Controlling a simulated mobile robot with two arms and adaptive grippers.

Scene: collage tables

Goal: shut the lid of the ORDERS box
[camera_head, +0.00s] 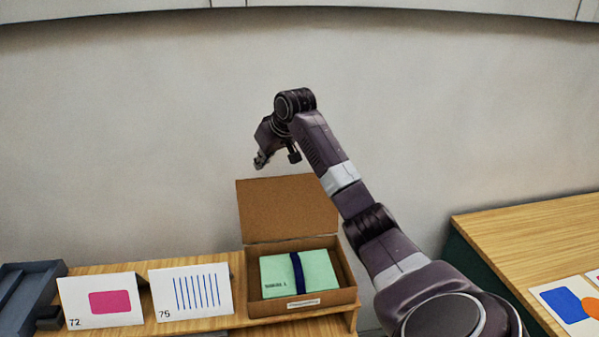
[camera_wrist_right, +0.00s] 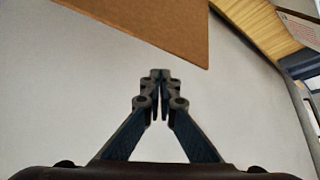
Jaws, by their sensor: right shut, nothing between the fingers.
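The ORDERS box (camera_head: 303,308) is a brown cardboard box at the right end of the wooden table; its front label is too small to read. Its lid (camera_head: 288,208) stands open, upright at the back. A mint-green packet (camera_head: 299,275) with a dark blue band lies inside the box. My right gripper (camera_head: 262,160) is above the lid's top edge and apart from it. In the right wrist view its fingers (camera_wrist_right: 156,76) are shut with nothing between them, and the brown lid (camera_wrist_right: 165,25) shows beyond them. My left gripper is not in view.
Two white cards, one with a pink shape (camera_head: 102,300) and one with blue stripes (camera_head: 192,291), stand left of the box. A grey tray (camera_head: 24,290) is at the far left. Another wooden table (camera_head: 530,240) with picture cards is at the right, past a gap.

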